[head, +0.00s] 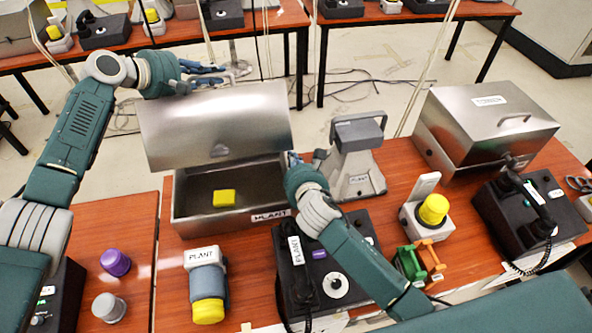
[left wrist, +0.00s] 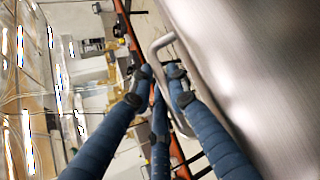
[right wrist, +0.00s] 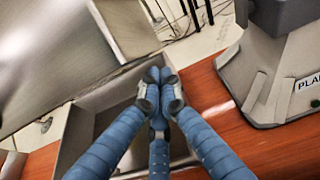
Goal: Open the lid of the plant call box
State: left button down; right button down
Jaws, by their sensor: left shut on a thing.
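The plant call box (head: 188,221) is a metal box with a PLANT label on its front right. Its lid (head: 215,128) stands raised and tilted back, and a yellow block (head: 224,198) lies inside. My left gripper (head: 205,78) is at the lid's far top edge. In the left wrist view its fingers (left wrist: 160,82) are closed around the metal lid handle (left wrist: 164,42). My right gripper (head: 300,162) is at the box's right side; in the right wrist view its fingertips (right wrist: 159,88) are together, with nothing seen between them, over the box's rim.
A grey stand (head: 357,160) with a PLANT label is close to the right gripper. A second metal box (head: 490,115) is shut at the right. Phones, a yellow-capped item (head: 207,285) and a purple cap (head: 115,262) crowd the table front.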

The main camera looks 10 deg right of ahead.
pick_arm(q)
jog(key=shift+f, duration=0.2)
pick_arm(e)
jog(key=shift+w+r, duration=0.25)
jog(key=shift+r, duration=0.1)
